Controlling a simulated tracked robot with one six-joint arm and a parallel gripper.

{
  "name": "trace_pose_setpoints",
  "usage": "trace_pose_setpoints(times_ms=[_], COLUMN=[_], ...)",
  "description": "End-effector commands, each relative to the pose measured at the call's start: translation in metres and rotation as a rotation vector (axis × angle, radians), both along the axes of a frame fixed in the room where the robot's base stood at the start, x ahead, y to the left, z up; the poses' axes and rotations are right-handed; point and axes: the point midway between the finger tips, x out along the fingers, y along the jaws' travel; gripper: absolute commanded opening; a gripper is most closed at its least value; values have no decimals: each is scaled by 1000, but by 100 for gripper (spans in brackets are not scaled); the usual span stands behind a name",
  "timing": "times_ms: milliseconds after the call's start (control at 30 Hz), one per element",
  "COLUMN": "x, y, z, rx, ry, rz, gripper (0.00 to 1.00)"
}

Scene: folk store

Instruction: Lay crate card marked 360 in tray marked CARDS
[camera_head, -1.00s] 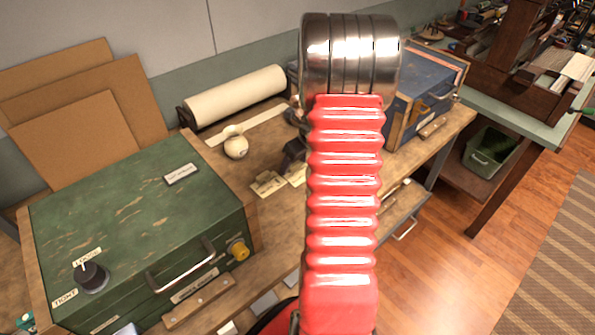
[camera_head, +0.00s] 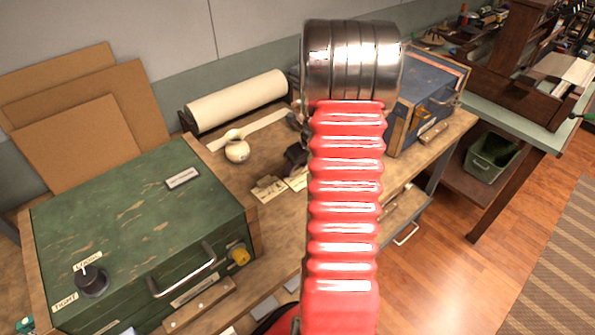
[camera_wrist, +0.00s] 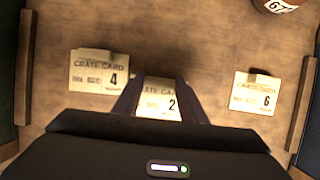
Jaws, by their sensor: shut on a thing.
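In the wrist view, my gripper (camera_wrist: 158,92) is shut on the middle crate card (camera_wrist: 160,104), whose large visible figure is 2. The card lies between the dark fingers, low at the wooden bench top; whether it still touches the bench I cannot tell. A crate card with a large 4 (camera_wrist: 100,70) lies to its left and one with a large 6 (camera_wrist: 255,93) to its right. The smaller print is too blurred to read, so I cannot make out 360. Two pale cards (camera_head: 268,189) show left of my red arm in the head view. No tray marked CARDS is readable.
A green case (camera_head: 130,235) with a knob and handle stands left on the bench. A blue chest (camera_head: 425,105) stands right, beyond my arm, which hides the bench middle.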

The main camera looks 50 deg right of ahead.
Motion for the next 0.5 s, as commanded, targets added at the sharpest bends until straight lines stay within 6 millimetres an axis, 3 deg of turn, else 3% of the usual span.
trace_pose_setpoints(times_ms=[267, 500], x=[1, 0], y=[-1, -1], z=[27, 70], rx=[-3, -4], ry=[-3, -4], rz=[0, -1], gripper=[14, 14])
